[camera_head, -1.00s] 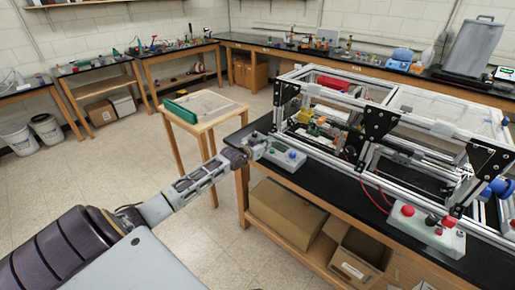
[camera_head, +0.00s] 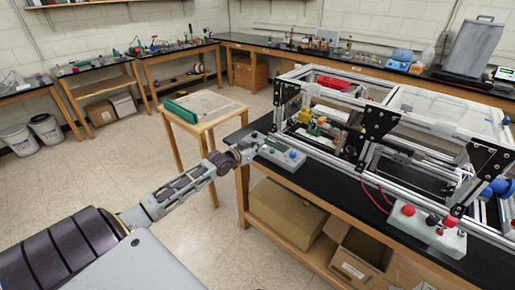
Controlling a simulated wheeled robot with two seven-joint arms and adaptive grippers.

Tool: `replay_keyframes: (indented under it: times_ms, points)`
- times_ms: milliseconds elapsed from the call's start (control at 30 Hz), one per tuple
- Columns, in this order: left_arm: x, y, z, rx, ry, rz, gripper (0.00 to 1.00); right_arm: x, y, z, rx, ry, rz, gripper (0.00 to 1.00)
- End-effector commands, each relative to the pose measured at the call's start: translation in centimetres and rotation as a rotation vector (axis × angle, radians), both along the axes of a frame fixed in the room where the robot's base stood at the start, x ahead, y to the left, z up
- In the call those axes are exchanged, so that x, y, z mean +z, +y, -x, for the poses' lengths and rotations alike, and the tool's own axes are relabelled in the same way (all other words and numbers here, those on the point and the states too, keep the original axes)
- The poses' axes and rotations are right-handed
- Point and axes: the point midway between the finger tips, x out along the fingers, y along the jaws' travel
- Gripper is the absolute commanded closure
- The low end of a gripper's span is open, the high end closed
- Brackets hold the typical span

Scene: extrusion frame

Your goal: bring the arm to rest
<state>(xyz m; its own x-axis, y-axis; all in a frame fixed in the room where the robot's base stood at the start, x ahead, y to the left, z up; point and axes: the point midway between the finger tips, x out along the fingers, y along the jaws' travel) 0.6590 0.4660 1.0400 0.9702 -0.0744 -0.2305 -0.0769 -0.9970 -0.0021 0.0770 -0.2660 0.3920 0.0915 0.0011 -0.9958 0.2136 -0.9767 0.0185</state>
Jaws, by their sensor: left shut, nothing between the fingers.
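My left arm comes in from the lower left and reaches toward the black-topped bench. My left gripper (camera_head: 256,139) is at the bench's near left corner, shut and empty. It is beside the grey control box with green and blue buttons (camera_head: 283,155), overlapping its left end in the picture. I cannot tell whether it touches the box. My right gripper is not in view.
The aluminium extrusion frame (camera_head: 432,126) stands on the bench (camera_head: 330,184) just right of the gripper. A second box with red buttons (camera_head: 427,229) sits at its front. A small wooden table (camera_head: 211,126) stands behind the arm. Open floor lies left.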

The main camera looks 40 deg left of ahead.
Motion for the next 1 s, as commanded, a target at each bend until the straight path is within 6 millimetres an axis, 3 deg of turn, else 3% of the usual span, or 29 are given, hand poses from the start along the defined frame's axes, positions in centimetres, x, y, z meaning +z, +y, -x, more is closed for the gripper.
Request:
replay_keyframes:
  times_ms: [1000]
  points:
    - [0.34, 0.13, 0.37, -0.007, -0.014, -0.050, 1.00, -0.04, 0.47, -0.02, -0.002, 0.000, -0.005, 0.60]
